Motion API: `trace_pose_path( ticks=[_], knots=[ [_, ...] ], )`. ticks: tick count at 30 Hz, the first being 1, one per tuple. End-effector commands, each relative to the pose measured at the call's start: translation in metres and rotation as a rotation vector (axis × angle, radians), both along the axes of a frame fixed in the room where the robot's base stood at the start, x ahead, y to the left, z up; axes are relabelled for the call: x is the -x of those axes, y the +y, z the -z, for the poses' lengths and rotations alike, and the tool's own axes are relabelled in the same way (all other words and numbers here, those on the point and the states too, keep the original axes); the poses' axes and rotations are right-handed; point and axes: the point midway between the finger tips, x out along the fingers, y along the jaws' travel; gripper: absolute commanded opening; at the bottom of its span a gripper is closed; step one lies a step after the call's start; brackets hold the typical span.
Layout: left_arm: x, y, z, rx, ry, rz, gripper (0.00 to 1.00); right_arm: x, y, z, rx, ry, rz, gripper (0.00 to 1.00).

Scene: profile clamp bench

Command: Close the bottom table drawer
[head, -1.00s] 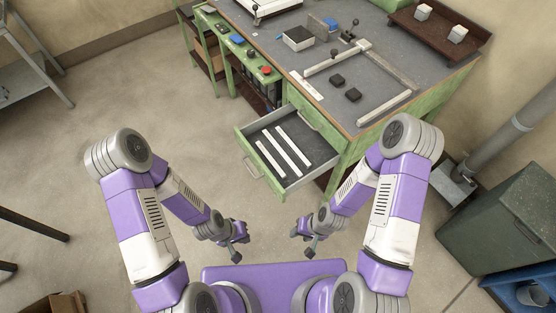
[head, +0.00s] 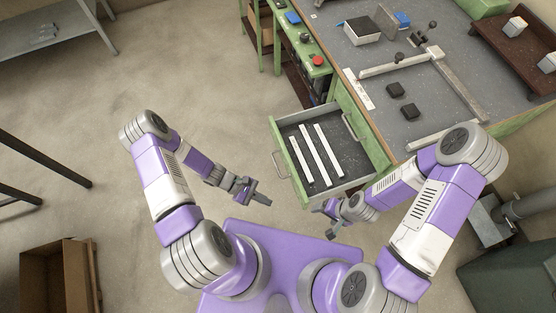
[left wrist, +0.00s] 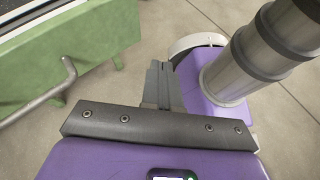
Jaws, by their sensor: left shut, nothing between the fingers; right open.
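An open green drawer (head: 283,137) sticks out from the front of the green workbench (head: 349,105) in the head view, with several white strips lying on its dark floor. Its grey bar handle (head: 280,165) faces my left arm. My left gripper (head: 262,197) is shut and empty, just in front of the drawer, a little apart from the handle. In the left wrist view the shut fingers (left wrist: 158,85) are at the centre, and the green drawer front (left wrist: 90,50) with its handle (left wrist: 55,90) is at the left. My right gripper (head: 328,220) is open near the drawer's near corner.
The bench top (head: 375,65) holds dark blocks, a metal frame and a small box. A cardboard box (head: 65,275) stands at lower left and a grey shelf (head: 50,38) at upper left. The floor left of the drawer is clear.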

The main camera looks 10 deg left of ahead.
Motion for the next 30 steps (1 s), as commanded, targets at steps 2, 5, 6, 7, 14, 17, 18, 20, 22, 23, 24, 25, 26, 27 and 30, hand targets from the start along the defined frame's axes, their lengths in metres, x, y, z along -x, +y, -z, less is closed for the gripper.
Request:
trace_pose_path(
  ticks=[2,5,6,7,14,17,18,20,22,23,24,25,26,27,30],
  knots=[
    [-0.024,0.016,0.007,0.146,0.047,-0.203,0.0,-0.001,0.0,0.008,0.0,-0.001,0.0,0.78],
    [-0.052,0.043,0.005,0.309,0.056,-0.414,0.0,-0.001,0.0,0.012,0.0,-0.002,0.001,0.78],
    [-0.061,0.055,0.004,0.362,0.048,-0.485,0.0,-0.001,0.0,0.013,0.0,-0.002,0.001,0.78],
    [-0.066,0.064,0.003,0.398,0.041,-0.531,0.0,-0.001,0.0,0.014,0.0,-0.002,0.001,0.78],
    [-0.086,0.103,-0.003,0.541,-0.011,-0.711,0.0,-0.001,0.0,0.017,0.0,-0.002,0.001,0.78],
    [-0.092,0.099,-0.004,0.551,-0.015,-0.72,0.0,-0.001,0.0,0.016,0.0,-0.002,0.001,0.78],
    [-0.095,0.094,-0.004,0.551,-0.016,-0.718,0.0,-0.001,0.0,0.016,0.0,-0.002,0.001,0.78],
    [-0.1,0.085,-0.004,0.55,-0.013,-0.717,0.0,-0.001,0.0,0.015,0.0,-0.002,0.001,0.78],
    [-0.107,0.073,-0.004,0.551,-0.012,-0.715,0.0,-0.001,0.0,0.015,0.0,-0.002,0.001,0.78],
    [-0.111,0.068,-0.005,0.55,-0.012,-0.716,0.0,-0.001,0.0,0.015,0.0,-0.002,0.001,0.78],
    [-0.116,0.06,-0.005,0.551,-0.012,-0.713,0.0,-0.001,0.0,0.015,0.0,-0.002,0.001,0.78],
    [-0.12,0.055,-0.004,0.55,-0.013,-0.714,0.0,-0.001,0.0,0.015,0.0,-0.002,0.001,0.78],
    [-0.123,0.049,-0.004,0.55,-0.012,-0.715,0.0,-0.001,0.0,0.015,0.0,-0.002,0.001,0.78],
    [-0.128,0.042,-0.004,0.55,-0.012,-0.714,0.0,-0.001,0.0,0.015,0.0,-0.002,0.001,0.78],
    [-0.139,0.025,-0.004,0.549,-0.011,-0.713,0.0,-0.001,0.0,0.015,0.0,-0.002,0.001,0.78]
  ],
)
